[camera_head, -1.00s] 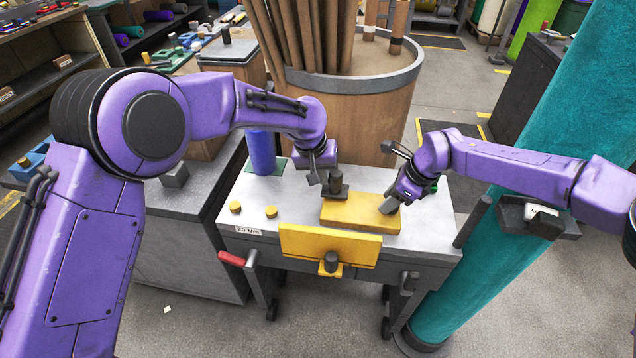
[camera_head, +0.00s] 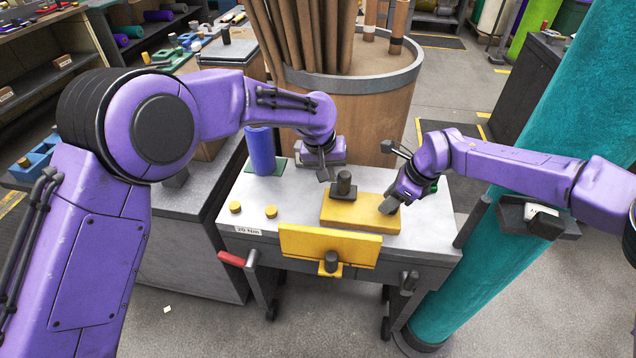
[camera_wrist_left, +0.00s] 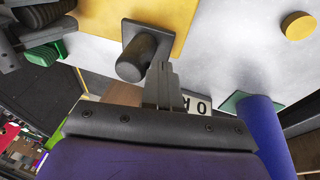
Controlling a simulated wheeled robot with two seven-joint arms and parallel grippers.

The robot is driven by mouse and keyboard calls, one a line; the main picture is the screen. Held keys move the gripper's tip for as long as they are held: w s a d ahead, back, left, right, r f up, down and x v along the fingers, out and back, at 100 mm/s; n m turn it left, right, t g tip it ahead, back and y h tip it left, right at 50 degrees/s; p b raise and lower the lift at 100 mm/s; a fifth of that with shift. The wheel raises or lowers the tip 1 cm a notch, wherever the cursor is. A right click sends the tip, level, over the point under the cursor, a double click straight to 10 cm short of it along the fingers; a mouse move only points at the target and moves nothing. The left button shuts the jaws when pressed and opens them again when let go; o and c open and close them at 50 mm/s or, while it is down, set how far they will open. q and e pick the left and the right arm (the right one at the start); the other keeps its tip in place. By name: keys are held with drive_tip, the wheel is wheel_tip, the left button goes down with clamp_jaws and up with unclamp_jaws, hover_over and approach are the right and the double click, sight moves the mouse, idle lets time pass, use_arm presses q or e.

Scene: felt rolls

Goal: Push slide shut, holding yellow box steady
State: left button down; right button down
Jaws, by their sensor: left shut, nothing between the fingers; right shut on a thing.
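The yellow box (camera_head: 352,213) lies flat on the grey worktop. A dark slide with an upright round knob (camera_head: 344,184) sits at the box's far edge; knob and plate also show in the left wrist view (camera_wrist_left: 138,60). My left gripper (camera_head: 323,174) is shut and empty, just left of the knob. In the left wrist view its closed fingertips (camera_wrist_left: 161,70) are right beside the knob and look in contact with it, though I cannot be sure. My right gripper (camera_head: 389,207) is shut on the right end of the yellow box. The grasped part is partly hidden by the fingers.
Two yellow discs (camera_head: 236,207) lie on the worktop (camera_head: 290,190) to the left. A blue cylinder (camera_head: 262,152) stands at the back left. A yellow plate (camera_head: 330,246) with a dark knob is at the front edge. A large drum of rolls stands behind.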

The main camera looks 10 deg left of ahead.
use_arm(q)
drive_tip(key=shift+r, duration=1.2)
drive_tip(key=r, duration=0.1)
drive_tip(key=a+r, duration=0.1)
drive_tip(key=r, duration=0.1)
drive_tip(key=shift+r, duration=0.25)
use_arm(e)
unclamp_jaws()
use_arm(q)
drive_tip(key=shift+r, duration=0.1)
use_arm(e)
drive_tip(key=shift+r, duration=0.15)
use_arm(q)
drive_tip(key=shift+r+p, duration=1)
drive_tip(key=shift+p, duration=0.1)
use_arm(e)
drive_tip(key=shift+r, duration=1.35)
